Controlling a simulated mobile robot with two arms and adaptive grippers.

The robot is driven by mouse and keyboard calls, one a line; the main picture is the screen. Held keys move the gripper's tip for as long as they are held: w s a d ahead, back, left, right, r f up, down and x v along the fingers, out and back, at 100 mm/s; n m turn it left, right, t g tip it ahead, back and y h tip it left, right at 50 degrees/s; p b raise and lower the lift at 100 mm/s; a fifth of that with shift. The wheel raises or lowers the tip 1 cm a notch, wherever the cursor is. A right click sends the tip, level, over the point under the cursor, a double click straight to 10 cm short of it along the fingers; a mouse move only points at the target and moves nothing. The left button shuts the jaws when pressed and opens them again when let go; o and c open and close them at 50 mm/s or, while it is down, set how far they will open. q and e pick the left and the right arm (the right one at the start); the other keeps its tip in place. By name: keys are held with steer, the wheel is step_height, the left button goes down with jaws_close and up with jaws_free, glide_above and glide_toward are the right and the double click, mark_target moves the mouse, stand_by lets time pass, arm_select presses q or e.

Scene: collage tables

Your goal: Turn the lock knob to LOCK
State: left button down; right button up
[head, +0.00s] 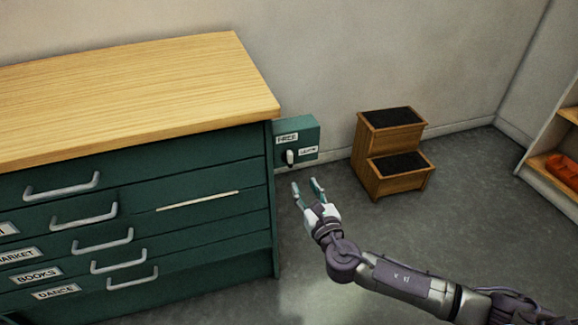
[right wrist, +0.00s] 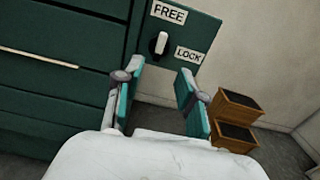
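The lock knob (head: 290,157) is a small white handle on a green lock box (head: 311,135) fixed at the right side of the green cabinet. In the right wrist view the knob (right wrist: 161,43) stands nearly upright, its upper end toward the FREE label (right wrist: 169,13). The LOCK label (right wrist: 189,55) is to its lower right. My right gripper (head: 306,186) is open and empty, just below and in front of the box, apart from the knob. In the right wrist view its two teal fingers (right wrist: 157,80) are spread below the knob. My left gripper is not in view.
The green drawer cabinet (head: 190,238) with a wooden top (head: 130,90) fills the left. A wooden two-step stool (head: 390,184) stands right of the lock box. A shelf (head: 560,160) with an orange item is at the far right. Floor between is clear.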

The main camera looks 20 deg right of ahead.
mark_target(291, 161)
steer(key=w+b, duration=0.1)
steer(key=w, duration=0.8)
steer(key=shift+w+a+f, duration=0.1)
steer(key=shift+w+a, duration=0.05)
steer(key=shift+w, duration=0.6)
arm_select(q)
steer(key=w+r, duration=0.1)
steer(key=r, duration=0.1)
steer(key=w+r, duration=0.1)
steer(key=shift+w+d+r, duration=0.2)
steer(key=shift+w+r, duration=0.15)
arm_select(e)
jaws_close()
